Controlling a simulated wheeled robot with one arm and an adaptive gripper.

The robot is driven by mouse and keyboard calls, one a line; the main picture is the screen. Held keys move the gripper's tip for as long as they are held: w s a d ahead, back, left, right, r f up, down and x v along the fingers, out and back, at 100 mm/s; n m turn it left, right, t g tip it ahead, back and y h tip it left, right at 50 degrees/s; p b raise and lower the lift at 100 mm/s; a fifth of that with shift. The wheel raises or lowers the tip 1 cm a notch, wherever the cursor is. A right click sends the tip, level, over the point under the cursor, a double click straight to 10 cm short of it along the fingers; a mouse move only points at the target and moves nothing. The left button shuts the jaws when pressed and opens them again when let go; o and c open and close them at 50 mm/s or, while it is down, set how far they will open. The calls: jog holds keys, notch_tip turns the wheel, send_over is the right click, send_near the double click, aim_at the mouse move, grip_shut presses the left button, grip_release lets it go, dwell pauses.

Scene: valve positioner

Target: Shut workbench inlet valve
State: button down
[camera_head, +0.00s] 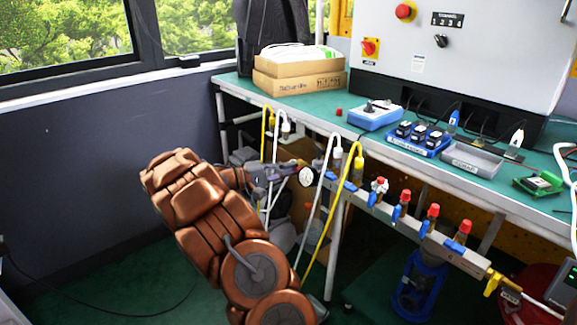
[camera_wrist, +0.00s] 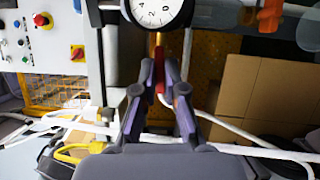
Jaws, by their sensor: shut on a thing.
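A pipe manifold (camera_head: 408,224) runs below the front edge of the workbench (camera_head: 429,174), with several blue-handled valves on it. A round white gauge (camera_head: 306,177) sits near its left end and also shows at the top of the wrist view (camera_wrist: 154,9). My gripper (camera_head: 272,174) is at that end, just left of the gauge. In the wrist view its fingers (camera_wrist: 159,72) are closed around a narrow red handle (camera_wrist: 160,78), which looks like the inlet valve's. The handle lies roughly in line with the fingers, below the gauge. The valve body is largely hidden.
White hoses (camera_head: 317,200) and a yellow hose (camera_head: 323,237) hang close to my gripper. A blue filter housing (camera_head: 419,287) hangs under the manifold. Cardboard boxes (camera_wrist: 262,88) stand behind in the wrist view. The floor left of my arm is mostly clear.

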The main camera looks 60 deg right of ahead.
jog(key=shift+s+a+f+n+t+h+p, duration=0.15)
jog(key=shift+n+t+h+p, duration=1.35)
jog(key=shift+n, duration=2.05)
jog(key=shift+s+d+f+n+t+h+p, duration=0.2)
jog(key=shift+n+h+p, duration=0.7)
jog(key=shift+n+p, duration=2.1)
jog(key=shift+s+a+f+n+t+h+p, duration=0.15)
jog(key=shift+n+t+h+p, duration=0.95)
jog(key=shift+n, duration=3.05)
jog(key=c, duration=1.2)
grip_release()
jog(key=shift+w+r, duration=0.1)
jog(key=shift+r, duration=0.05)
jog(key=shift+c, duration=0.2)
jog(key=v, duration=1.2)
